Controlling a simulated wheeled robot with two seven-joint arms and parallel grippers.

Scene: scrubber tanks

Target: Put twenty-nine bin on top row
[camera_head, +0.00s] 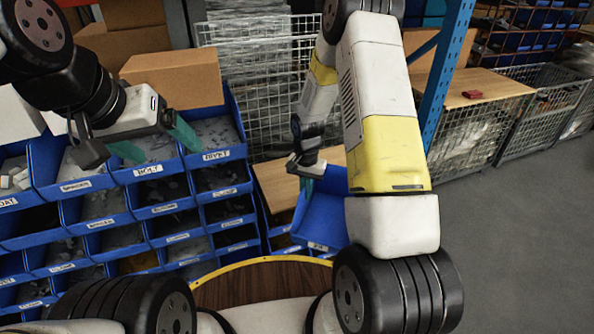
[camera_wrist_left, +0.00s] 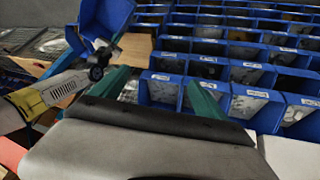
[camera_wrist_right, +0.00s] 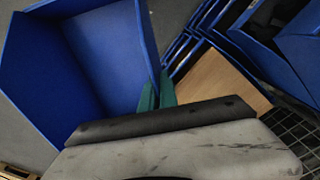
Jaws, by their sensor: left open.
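A blue bin (camera_head: 322,218) with a small white label, too small to read surely, hangs tilted from my right gripper (camera_head: 309,172). In the right wrist view the bin (camera_wrist_right: 105,55) looks empty, and the close-set green fingers (camera_wrist_right: 156,92) grip its wall. It also shows in the left wrist view (camera_wrist_left: 106,18). My left gripper (camera_head: 155,142) is open and empty, its green fingers apart over the labelled top-row bins (camera_head: 150,170) at the left. These fingers also show in the left wrist view (camera_wrist_left: 160,90), in front of the bin rows.
Several rows of blue bins fill the left rack, many holding small grey parts. Cardboard boxes (camera_head: 172,75) stand behind the top row. A wire mesh cage (camera_head: 255,85) stands behind the rack. A blue post (camera_head: 445,80) rises right of my right arm. Grey floor at right is clear.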

